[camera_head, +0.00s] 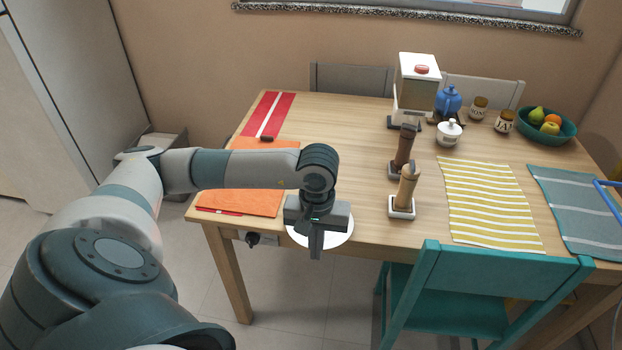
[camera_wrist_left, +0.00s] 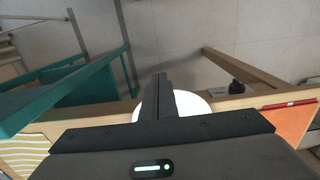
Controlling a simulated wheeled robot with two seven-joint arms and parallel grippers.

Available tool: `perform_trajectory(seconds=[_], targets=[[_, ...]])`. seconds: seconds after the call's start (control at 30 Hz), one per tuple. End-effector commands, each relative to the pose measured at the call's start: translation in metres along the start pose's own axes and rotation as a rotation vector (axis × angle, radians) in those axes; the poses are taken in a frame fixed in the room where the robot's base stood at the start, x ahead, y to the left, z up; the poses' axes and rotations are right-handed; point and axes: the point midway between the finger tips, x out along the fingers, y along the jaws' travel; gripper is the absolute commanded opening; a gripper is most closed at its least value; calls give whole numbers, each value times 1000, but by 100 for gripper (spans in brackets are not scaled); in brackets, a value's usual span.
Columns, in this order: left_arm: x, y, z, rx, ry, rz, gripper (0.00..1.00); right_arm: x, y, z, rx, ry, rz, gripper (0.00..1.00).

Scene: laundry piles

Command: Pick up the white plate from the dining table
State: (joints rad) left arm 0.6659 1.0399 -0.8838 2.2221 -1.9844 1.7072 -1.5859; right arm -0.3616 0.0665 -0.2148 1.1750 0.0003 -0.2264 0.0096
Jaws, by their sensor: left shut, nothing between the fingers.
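The white plate (camera_head: 342,233) lies at the front edge of the wooden dining table (camera_head: 345,125), left of the teal chair. My left gripper (camera_head: 316,252) is over it and hides its middle. In the left wrist view the plate (camera_wrist_left: 195,106) shows on both sides of the fingers. The left gripper (camera_wrist_left: 161,82) is shut with nothing between its fingers. I cannot tell whether the fingers touch the plate. My right gripper is not in view.
An orange cloth (camera_head: 245,192) lies left of the plate. Two wooden mills (camera_head: 405,190) (camera_head: 404,148) stand to its right, with a yellow striped mat (camera_head: 490,205) beyond. A teal chair (camera_head: 470,275) stands at the front. A black knob (camera_head: 252,239) is below the table edge.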

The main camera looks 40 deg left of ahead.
Motion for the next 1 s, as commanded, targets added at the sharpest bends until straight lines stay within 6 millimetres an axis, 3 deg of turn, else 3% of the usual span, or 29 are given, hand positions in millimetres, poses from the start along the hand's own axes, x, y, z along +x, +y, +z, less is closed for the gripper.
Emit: perform_trajectory(seconds=[0.2,0.4,0.8,0.83,0.93,1.0], targets=[[3,0,42,5,-1,0,0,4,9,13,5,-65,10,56],[1,0,65,3,-1,0,0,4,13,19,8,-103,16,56],[0,0,72,0,0,0,0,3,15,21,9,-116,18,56],[0,0,72,0,0,0,2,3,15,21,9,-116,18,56],[0,0,72,-6,-6,2,26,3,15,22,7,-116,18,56],[1,1,75,-22,-22,10,28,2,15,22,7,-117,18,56]])
